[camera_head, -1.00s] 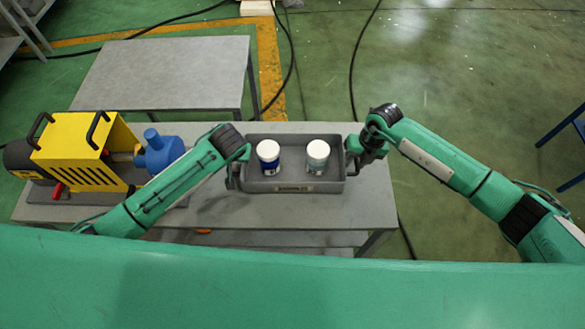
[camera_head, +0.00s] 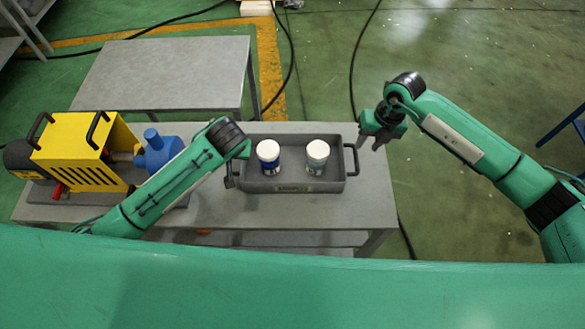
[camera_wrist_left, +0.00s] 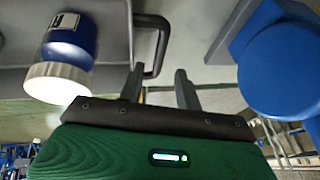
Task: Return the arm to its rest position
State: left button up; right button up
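My right gripper (camera_head: 372,137) is off the tray, above and to the right of the tray's right handle (camera_head: 352,160). Its two fingers look spread, with nothing between them. My left gripper (camera_head: 236,172) is at the left handle of the grey tray (camera_head: 300,187). In the left wrist view, the left fingers (camera_wrist_left: 161,88) stand apart, with the black tray handle (camera_wrist_left: 163,45) close by the gap between them. In the head view the left fingers are mostly hidden by the wrist.
A blue bottle with a white cap (camera_head: 269,158) and a pale one (camera_head: 317,156) stand in the tray on the grey table (camera_head: 250,212). A yellow pump (camera_head: 80,150) and blue vessel (camera_head: 158,152) are at the left. An empty table (camera_head: 165,75) stands behind. Floor right of the table is open.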

notch_tip(320, 180, up, 2)
jog(key=shift+d+r, duration=0.1)
jog(key=shift+d, duration=0.05)
jog(key=shift+s, duration=0.1)
dwell(0.5)
